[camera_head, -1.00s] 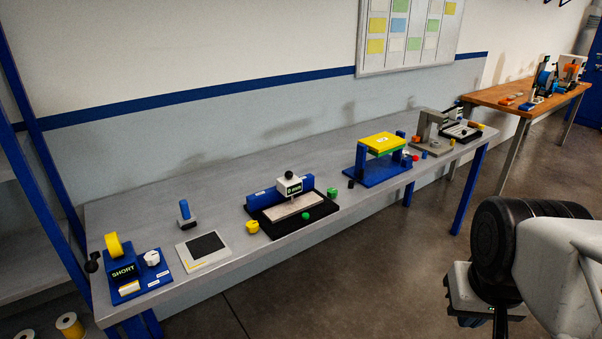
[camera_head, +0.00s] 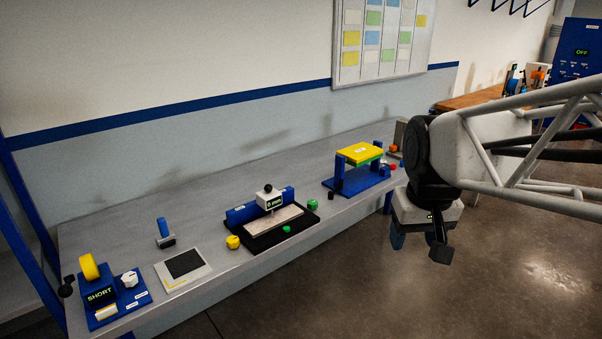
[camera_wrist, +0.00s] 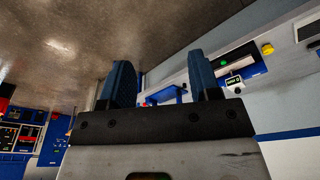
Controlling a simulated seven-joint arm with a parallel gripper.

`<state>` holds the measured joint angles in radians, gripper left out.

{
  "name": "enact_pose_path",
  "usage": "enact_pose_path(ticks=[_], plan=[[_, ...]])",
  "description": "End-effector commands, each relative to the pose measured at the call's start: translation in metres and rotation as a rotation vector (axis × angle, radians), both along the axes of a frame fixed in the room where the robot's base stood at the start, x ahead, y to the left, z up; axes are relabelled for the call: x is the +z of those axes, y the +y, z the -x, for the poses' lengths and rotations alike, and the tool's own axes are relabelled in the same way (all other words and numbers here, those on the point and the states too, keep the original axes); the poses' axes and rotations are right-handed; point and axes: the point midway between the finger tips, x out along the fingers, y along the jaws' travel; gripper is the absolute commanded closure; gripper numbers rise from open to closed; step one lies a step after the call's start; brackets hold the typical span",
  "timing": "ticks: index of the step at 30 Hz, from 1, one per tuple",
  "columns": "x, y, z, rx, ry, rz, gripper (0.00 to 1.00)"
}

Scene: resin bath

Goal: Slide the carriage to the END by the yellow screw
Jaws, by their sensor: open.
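The carriage (camera_head: 268,200) is a white block with a dark "mm" display and a black knob on top. It sits around the middle of a blue rail (camera_head: 240,213) behind a black tray (camera_head: 256,242) holding a pale strip. The yellow screw (camera_head: 233,242) is by the tray's left end. A green piece (camera_head: 312,204) is by its right end, and another green piece (camera_head: 286,229) is at its front. My gripper (camera_head: 418,245) is open and empty, right of the bench and well apart from the carriage. The wrist view also shows the carriage (camera_wrist: 233,82) and yellow screw (camera_wrist: 267,48).
A blue stand with a yellow top (camera_head: 359,153) is on the bench between the carriage and my arm. A flat pad (camera_head: 183,265), a blue-handled tool (camera_head: 164,233) and a "SHORT" device (camera_head: 101,295) are at left. Open floor (camera_head: 330,300) lies in front of the bench.

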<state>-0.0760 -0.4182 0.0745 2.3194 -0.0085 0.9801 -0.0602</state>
Motion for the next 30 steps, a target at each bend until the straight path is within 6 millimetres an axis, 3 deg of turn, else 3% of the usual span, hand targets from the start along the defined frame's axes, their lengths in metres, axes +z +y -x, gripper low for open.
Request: enact_pose_path(ticks=[16,30], plan=[[0.022,0.059,-0.133,0.164,0.048,0.017,0.43],[0.015,0.127,-0.241,0.303,0.086,0.031,0.43]])
